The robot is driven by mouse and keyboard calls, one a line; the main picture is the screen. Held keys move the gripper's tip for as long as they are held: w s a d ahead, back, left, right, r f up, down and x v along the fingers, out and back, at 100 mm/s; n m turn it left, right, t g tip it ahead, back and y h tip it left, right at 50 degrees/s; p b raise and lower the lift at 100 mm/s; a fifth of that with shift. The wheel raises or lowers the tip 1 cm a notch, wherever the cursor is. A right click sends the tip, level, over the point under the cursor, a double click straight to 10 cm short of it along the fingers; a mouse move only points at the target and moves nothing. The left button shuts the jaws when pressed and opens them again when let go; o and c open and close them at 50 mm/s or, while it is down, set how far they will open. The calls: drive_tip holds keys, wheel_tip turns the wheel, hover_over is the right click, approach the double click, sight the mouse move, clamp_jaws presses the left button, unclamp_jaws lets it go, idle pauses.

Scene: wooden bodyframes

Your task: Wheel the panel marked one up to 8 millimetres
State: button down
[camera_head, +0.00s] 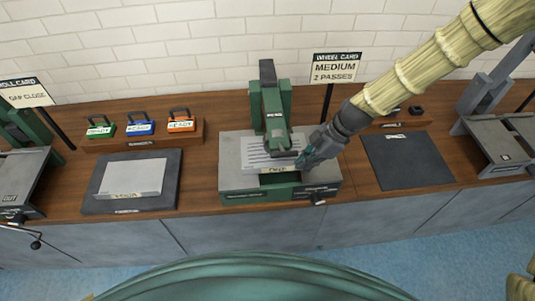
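The wheeling machine (276,107) stands mid-bench, with a green upright frame and a grey bed (229,178). A light grey panel (257,154) with several dark lines across it lies under the machine's head; a small pale label at its front is too small to read. Another plain light grey panel (131,176), also with an unreadable front label, lies flat on the left dark mat (92,205). My gripper (307,162) reaches in from the upper right, its fingertips at the right edge of the lined panel. Whether it touches or grips the panel is unclear.
A wheel card (335,68) reads MEDIUM, 2 PASSES. A left card (24,92) reads GAP CLOSE. Green (100,129), blue (140,127) and orange (180,124) tags stand on a wooden rack. The right dark mat (408,162) is bare. Other machines flank the bench.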

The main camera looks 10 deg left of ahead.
drive_tip(key=shift+s+a+f, duration=0.1)
drive_tip(key=shift+s+a, duration=0.15)
drive_tip(key=shift+a, duration=0.3)
drive_tip(key=shift+s+a+f, duration=0.1)
drive_tip(key=shift+s+a, duration=0.1)
drive_tip(key=shift+a, duration=0.3)
drive_tip(key=c, duration=1.6)
unclamp_jaws()
drive_tip(key=shift+o, duration=0.2)
drive_tip(key=shift+w, duration=0.1)
drive_tip(key=o, duration=0.6)
drive_tip(key=shift+r, duration=0.15)
drive_tip(key=shift+o, duration=0.2)
drive_tip(key=shift+w+d, duration=0.3)
drive_tip(key=shift+d, duration=0.5)
drive_tip(key=shift+w+d, duration=0.25)
drive_tip(key=shift+d, duration=0.5)
drive_tip(key=shift+w+d, duration=0.3)
drive_tip(key=shift+d, duration=0.5)
